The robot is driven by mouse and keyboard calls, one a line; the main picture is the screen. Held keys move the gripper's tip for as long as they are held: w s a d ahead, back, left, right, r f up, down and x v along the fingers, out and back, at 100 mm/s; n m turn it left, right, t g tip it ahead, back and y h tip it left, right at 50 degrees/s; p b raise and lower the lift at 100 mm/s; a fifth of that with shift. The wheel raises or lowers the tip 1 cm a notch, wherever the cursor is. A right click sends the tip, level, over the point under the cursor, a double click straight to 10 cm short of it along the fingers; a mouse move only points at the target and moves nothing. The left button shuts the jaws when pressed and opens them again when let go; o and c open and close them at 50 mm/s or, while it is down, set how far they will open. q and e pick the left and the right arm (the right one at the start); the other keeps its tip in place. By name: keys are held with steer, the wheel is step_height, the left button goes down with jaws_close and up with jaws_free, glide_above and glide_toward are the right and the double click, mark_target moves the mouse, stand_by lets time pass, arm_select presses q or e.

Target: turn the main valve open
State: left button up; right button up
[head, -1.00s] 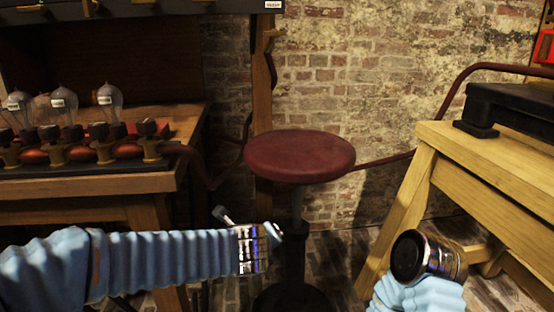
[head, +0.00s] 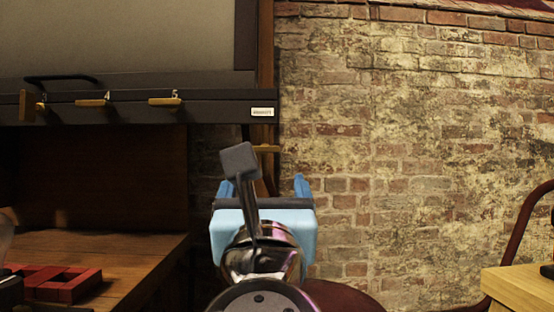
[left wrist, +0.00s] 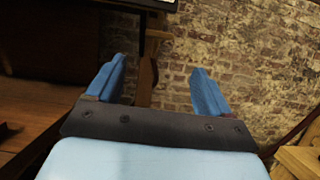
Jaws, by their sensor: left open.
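My left gripper (head: 262,187) is raised in the middle of the head view, with its two blue fingers apart and nothing between them. It also shows open and empty in the left wrist view (left wrist: 158,72). A small brass bar (head: 266,148) on a wooden post (head: 267,60) shows just beyond and above the fingers, apart from them; I cannot tell whether it is the main valve. The post stands behind the finger gap in the left wrist view (left wrist: 147,65). My wrist hides the post's lower part. My right gripper is out of view.
A stool (head: 345,298) is low behind my wrist. A pale table (head: 525,290) stands right. The brick wall's front looks clear.

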mark_target(265, 150)
arm_select(q)
steer(key=x, duration=0.7)
steer(key=p+x, duration=0.1)
steer(key=x, duration=0.5)
steer(key=shift+w+r, duration=0.25)
steer(key=shift+r, duration=0.1)
steer(key=shift+c, duration=0.5)
steer(key=c, duration=0.9)
